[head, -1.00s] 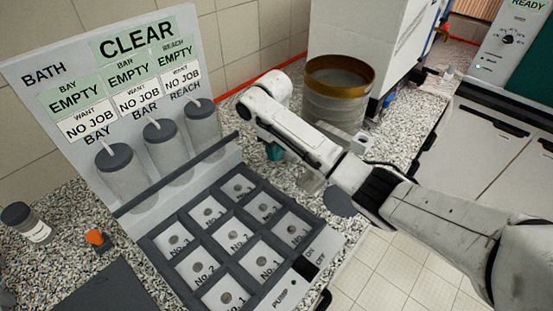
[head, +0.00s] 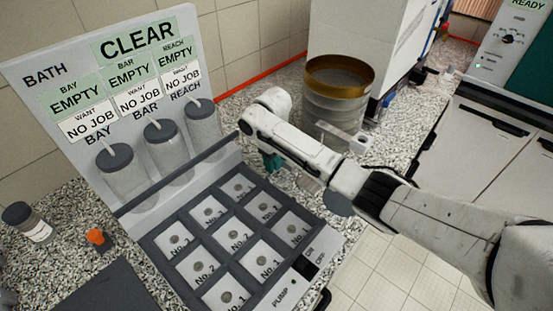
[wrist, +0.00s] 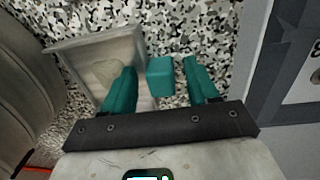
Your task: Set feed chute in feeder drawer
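My gripper (wrist: 160,67) has two teal fingers, spread apart in the wrist view. A small teal block (wrist: 160,78) shows between them, with a visible gap to the right finger. A pale translucent open tray (wrist: 75,58), which may be the feed chute, lies on the speckled counter behind the left finger. I cannot tell whether the block is joined to it. In the head view my gripper (head: 272,162) is low beside the grid of numbered compartments, mostly hidden by my arm. I cannot identify the feeder drawer.
The grid rack (head: 180,222) and the bath panel with jars (head: 160,145) stand left of my gripper. A brass-rimmed sieve stack (head: 338,80) stands behind my arm. A white cabinet (head: 375,40) is beyond it.

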